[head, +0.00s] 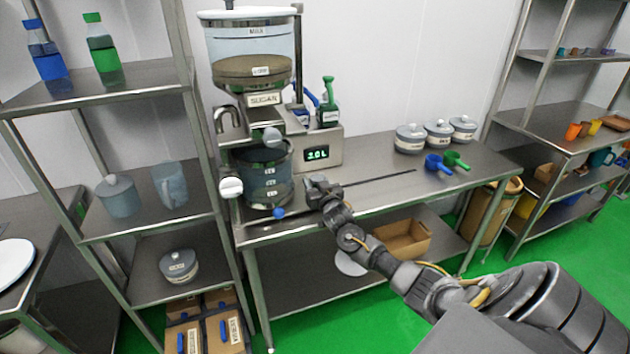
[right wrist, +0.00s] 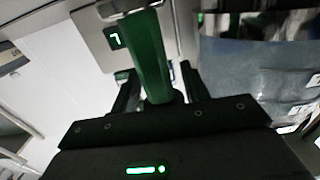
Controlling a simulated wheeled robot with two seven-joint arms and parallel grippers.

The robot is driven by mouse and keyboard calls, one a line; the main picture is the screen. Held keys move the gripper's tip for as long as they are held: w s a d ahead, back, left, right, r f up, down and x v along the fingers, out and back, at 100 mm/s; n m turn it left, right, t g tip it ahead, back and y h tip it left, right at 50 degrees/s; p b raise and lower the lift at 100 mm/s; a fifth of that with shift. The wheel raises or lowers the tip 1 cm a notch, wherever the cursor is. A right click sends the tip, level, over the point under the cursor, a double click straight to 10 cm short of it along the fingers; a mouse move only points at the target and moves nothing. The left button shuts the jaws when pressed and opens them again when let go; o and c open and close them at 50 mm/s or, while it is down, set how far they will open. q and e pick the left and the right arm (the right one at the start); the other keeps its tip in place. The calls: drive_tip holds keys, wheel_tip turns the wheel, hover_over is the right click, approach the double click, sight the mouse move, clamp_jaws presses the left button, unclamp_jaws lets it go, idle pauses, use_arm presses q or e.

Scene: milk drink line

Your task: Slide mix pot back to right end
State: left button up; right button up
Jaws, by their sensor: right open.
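The mix pot (head: 264,180), a dark see-through pot with white level labels, stands upright at the left end of the steel table, under the milk and sugar dispenser. Its wall fills the right side of the right wrist view (right wrist: 255,75). My right gripper (head: 316,184) is at table height just right of the pot. In the right wrist view its fingers are open on either side of a green bar (right wrist: 148,55). I cannot tell whether they touch it, or what the bar belongs to. My left gripper is not in view.
A dark slot (head: 380,179) runs right along the clear tabletop. A shelf rack (head: 150,215) borders the left.

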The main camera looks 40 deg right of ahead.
drive_tip(key=shift+w+d, duration=0.1)
drive_tip(key=shift+w, duration=0.25)
drive_tip(key=shift+c, duration=0.2)
clamp_jaws()
